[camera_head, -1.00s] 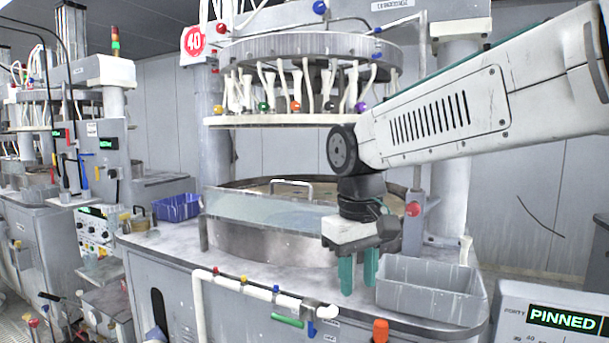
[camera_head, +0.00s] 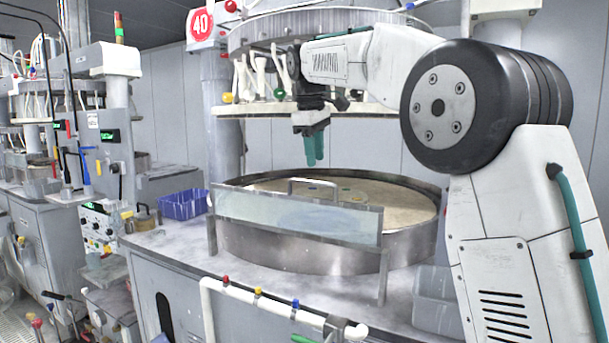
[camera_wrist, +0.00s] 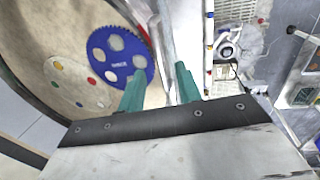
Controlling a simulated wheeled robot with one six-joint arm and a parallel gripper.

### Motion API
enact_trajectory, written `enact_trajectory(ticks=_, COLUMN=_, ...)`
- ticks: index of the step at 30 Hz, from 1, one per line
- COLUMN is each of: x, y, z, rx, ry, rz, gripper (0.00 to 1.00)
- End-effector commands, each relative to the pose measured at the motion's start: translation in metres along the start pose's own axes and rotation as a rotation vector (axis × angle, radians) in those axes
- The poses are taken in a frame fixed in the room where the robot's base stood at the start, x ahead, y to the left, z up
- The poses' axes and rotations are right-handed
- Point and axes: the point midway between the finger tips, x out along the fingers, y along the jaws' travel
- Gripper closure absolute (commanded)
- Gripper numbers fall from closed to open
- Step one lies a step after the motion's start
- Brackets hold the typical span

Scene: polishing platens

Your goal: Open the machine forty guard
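The machine forty guard (camera_head: 260,213) is a clear upright panel on posts along the front of the round platen tub. It has a pale bar handle (camera_head: 312,181) along its top, and stands closed across the front. My gripper (camera_head: 312,164) points down above the handle, its teal fingertips apart from it in the head view. In the wrist view my gripper (camera_wrist: 161,72) is open, with its two fingers spread. A grey strip (camera_wrist: 167,42), seen nearly end-on, runs between and beyond the fingertips; it looks like the guard or its handle. Nothing is held.
The platen tub (camera_head: 300,247) lies behind the guard. A blue toothed carrier (camera_wrist: 118,58) lies on it. The upper plate (camera_head: 300,108) with hoses hangs overhead near my arm. A blue bin (camera_head: 182,204) is at left; a grey bin (camera_head: 433,300) is at right.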

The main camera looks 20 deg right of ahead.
Motion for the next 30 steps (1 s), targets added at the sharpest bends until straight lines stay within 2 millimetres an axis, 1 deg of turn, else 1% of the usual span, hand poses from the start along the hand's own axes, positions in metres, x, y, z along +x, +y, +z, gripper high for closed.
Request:
enact_trajectory(ticks=1, x=0.009, y=0.002, z=0.003, rx=0.005, ry=-0.003, rz=-0.002, gripper=0.66)
enact_trajectory(ticks=3, x=0.021, y=0.001, z=0.002, rx=0.003, ry=-0.003, rz=-0.002, gripper=0.66)
enact_trajectory(ticks=9, x=0.048, y=-0.003, z=-0.003, rx=-0.002, ry=-0.001, rz=-0.001, gripper=0.66)
enact_trajectory(ticks=14, x=0.056, y=-0.002, z=-0.003, rx=-0.001, ry=0.001, rz=0.000, gripper=0.66)
enact_trajectory(ticks=21, x=0.057, y=-0.002, z=-0.002, rx=0.000, ry=0.001, rz=0.000, gripper=0.66)
enact_trajectory(ticks=23, x=0.057, y=-0.002, z=-0.002, rx=0.000, ry=0.001, rz=0.000, gripper=0.83)
enact_trajectory(ticks=24, x=0.057, y=-0.002, z=-0.002, rx=0.000, ry=0.001, rz=0.000, gripper=0.94)
enact_trajectory(ticks=25, x=0.057, y=-0.002, z=-0.002, rx=0.000, ry=0.001, rz=0.000, gripper=1.00)
enact_trajectory(ticks=28, x=0.057, y=-0.002, z=-0.002, rx=0.000, ry=0.001, rz=0.001, gripper=1.00)
enact_trajectory(ticks=29, x=0.052, y=-0.025, z=-0.026, rx=-0.009, ry=0.001, rz=0.001, gripper=1.00)
enact_trajectory(ticks=30, x=0.054, y=-0.016, z=-0.017, rx=-0.004, ry=0.002, rz=0.001, gripper=1.00)
